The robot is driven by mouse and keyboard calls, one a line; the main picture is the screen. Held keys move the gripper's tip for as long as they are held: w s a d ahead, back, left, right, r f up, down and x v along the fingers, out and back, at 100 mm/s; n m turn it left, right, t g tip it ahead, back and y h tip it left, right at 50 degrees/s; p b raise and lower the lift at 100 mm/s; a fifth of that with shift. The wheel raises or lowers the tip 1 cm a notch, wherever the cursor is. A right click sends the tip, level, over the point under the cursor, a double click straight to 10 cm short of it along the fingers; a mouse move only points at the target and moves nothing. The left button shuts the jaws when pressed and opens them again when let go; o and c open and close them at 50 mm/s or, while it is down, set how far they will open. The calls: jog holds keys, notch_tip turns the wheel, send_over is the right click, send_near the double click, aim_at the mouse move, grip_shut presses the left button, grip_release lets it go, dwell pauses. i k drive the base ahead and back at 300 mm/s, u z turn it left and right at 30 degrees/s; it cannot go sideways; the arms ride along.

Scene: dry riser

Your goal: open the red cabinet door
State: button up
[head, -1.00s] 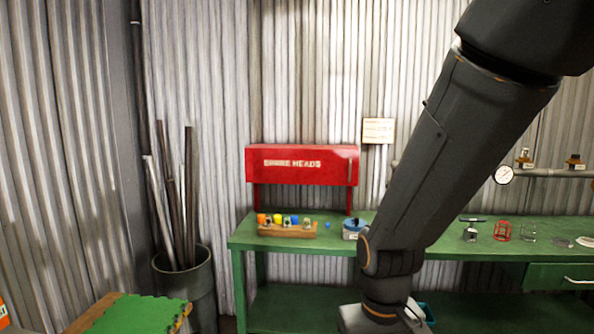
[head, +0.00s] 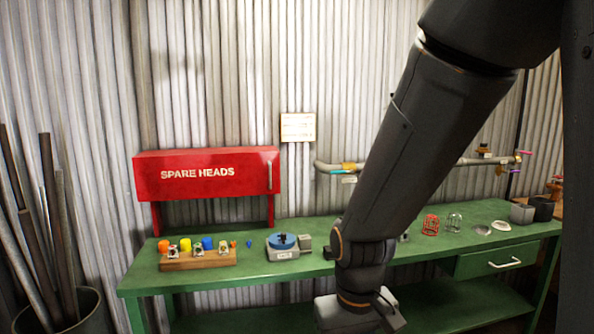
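The red cabinet (head: 206,175) stands on red legs at the back left of the green workbench, against the corrugated wall. Its front reads "SPARE HEADS", and its door looks shut. A pale vertical handle (head: 269,176) is at the door's right end. My arm crosses the right half of the head view, and its lower end (head: 352,314) hangs in front of the bench, to the right of and below the cabinet. The gripper's fingers cannot be made out, so I cannot tell whether it is open or shut.
On the green bench (head: 350,280) stand a wooden block (head: 198,262) with coloured heads, a blue-topped round device (head: 283,246) and wire cages (head: 431,225). A bin (head: 75,312) of pipes is at the left. A pipe (head: 335,167) with valves runs along the wall.

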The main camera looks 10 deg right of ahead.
aim_at(166, 174)
jog(key=i, duration=0.9)
jog(key=u, duration=0.25)
